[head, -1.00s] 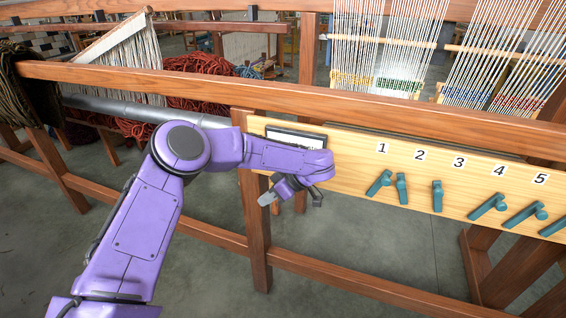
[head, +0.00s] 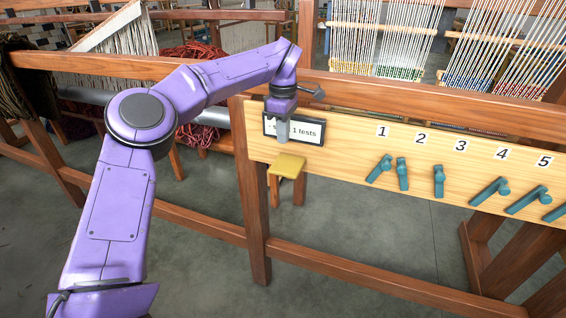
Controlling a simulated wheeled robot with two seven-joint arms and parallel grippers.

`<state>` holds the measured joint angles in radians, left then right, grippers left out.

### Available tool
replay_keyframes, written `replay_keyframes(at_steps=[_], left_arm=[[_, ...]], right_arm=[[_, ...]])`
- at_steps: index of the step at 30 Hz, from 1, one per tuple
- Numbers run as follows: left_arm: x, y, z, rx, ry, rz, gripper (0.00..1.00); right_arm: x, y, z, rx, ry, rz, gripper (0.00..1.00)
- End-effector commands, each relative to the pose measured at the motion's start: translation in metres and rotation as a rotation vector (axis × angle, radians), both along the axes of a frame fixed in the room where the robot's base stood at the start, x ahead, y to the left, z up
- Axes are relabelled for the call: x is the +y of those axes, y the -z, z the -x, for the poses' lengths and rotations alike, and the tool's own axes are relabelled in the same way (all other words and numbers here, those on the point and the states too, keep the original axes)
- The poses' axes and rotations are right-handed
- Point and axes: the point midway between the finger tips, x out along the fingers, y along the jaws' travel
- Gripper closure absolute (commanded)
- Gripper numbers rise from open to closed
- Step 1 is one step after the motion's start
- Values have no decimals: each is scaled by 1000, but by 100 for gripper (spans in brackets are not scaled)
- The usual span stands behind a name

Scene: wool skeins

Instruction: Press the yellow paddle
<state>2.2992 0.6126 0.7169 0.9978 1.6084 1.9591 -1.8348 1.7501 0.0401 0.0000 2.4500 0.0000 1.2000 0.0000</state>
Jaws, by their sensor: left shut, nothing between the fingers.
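The yellow paddle (head: 287,166) sticks out from the lower left of the pale wooden board (head: 350,172). My left gripper (head: 283,138) is shut and empty, with its fingers pointing down. In the picture it is just above the paddle, in front of a small display (head: 310,131) that reads "1 tests" in its visible part. A small gap shows between the fingertips and the paddle. The gripper hides the left part of the display's text. My right gripper is not in view.
Teal levers (head: 439,181) under number labels line the board to the right. A wooden beam (head: 420,103) runs above the board, with warp threads behind it. Red wool (head: 200,138) lies behind the loom at left.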

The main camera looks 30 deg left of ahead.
Motion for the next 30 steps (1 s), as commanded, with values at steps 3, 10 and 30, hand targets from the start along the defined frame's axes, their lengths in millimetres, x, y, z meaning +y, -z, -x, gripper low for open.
replay_keyframes(at_steps=[3,10,30], left_arm=[[0,27,1,5,1,2,100],[0,70,1,3,1,2,100],[-10,98,-5,-23,18,-6,100]], right_arm=[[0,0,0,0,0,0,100],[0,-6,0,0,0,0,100],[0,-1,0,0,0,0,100]])
